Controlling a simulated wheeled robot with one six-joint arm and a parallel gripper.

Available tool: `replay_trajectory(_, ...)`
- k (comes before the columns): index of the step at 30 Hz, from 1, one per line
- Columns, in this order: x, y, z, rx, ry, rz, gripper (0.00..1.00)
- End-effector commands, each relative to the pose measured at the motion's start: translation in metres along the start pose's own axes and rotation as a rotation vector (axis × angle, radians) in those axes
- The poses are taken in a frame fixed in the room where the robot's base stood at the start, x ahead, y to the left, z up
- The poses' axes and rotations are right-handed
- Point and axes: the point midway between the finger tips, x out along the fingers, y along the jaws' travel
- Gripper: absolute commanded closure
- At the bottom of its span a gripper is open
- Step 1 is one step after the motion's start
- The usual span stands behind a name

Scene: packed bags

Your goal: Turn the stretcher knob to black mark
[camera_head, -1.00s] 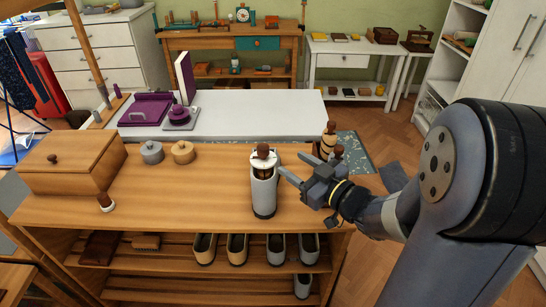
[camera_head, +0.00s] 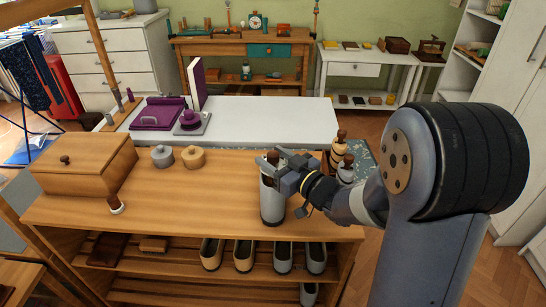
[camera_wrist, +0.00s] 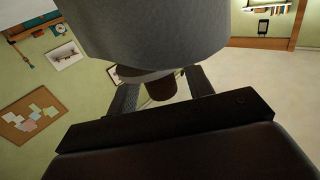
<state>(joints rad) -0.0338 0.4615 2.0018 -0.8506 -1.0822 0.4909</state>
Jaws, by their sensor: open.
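The stretcher is a grey upright shoe-like body (camera_head: 271,205) with a brown knob on top, standing near the front right of the wooden bench. My gripper (camera_head: 268,163) is at its top and covers much of the knob in the head view. In the wrist view the grey body (camera_wrist: 155,35) fills the top, and the brown knob (camera_wrist: 162,88) lies between my two open fingers (camera_wrist: 160,92). I cannot tell whether the fingers touch the knob. The black mark cannot be made out.
Two brown-topped grey and wooden pieces (camera_head: 338,150) stand close right of my gripper. Several shoes (camera_head: 243,255) sit on the shelf below.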

Motion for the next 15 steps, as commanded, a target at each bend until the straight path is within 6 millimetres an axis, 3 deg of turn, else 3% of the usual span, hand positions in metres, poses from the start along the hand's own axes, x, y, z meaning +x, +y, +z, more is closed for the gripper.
replay_trajectory(10, 0.0039, -0.0001, 0.0001, 0.000, 0.000, 0.000, 0.52)
replay_trajectory(15, 0.0037, -0.0001, 0.0001, 0.000, 0.000, 0.000, 0.66)
